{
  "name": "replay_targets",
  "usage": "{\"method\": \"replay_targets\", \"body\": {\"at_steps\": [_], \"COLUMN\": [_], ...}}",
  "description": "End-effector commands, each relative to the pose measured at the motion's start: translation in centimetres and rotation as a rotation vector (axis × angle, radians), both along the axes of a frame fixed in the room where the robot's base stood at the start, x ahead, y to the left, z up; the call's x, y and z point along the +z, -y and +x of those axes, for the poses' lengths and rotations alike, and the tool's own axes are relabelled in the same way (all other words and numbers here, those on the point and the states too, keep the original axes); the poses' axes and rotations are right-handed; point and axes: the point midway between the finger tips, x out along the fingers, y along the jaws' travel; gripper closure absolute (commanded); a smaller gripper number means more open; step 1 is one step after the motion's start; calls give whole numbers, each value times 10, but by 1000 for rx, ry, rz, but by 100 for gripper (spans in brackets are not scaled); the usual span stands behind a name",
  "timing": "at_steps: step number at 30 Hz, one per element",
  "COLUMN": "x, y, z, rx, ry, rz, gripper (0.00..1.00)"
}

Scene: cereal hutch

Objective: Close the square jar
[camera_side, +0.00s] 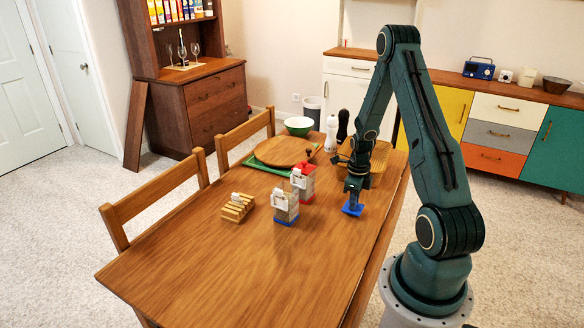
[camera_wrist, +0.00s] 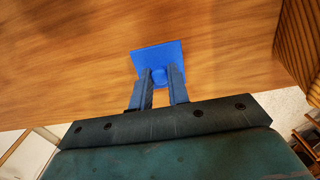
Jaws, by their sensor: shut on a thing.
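A square blue lid (camera_side: 353,209) with a small round knob is in my gripper (camera_side: 354,199). In the wrist view, the fingers of my gripper (camera_wrist: 159,80) are shut on the knob, and the flat blue lid (camera_wrist: 158,54) shows beyond the fingertips. The lid is over the right part of the table; I cannot tell its exact height. A square jar (camera_side: 286,213) with brownish contents and a white piece at its upper part stands left of my gripper. A red-and-white container (camera_side: 303,183) stands just behind it. Neither shows in the wrist view.
A small slatted wooden rack (camera_side: 237,208) is left of the jar. Behind are a round wooden board (camera_side: 283,151), a green bowl (camera_side: 299,126) and white and black mills (camera_side: 331,134). The front of the table (camera_side: 230,265) is clear.

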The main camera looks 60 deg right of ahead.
Motion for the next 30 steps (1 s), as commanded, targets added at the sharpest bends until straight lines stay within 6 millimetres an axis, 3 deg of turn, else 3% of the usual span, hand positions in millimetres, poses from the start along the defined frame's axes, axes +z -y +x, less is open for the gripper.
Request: {"method": "replay_targets", "body": {"at_steps": [11, 30], "x": [48, 181], "y": [0, 0], "z": [0, 0], "rx": [0, 0], "ry": [2, 3], "rz": [-3, -4], "gripper": [100, 100]}}
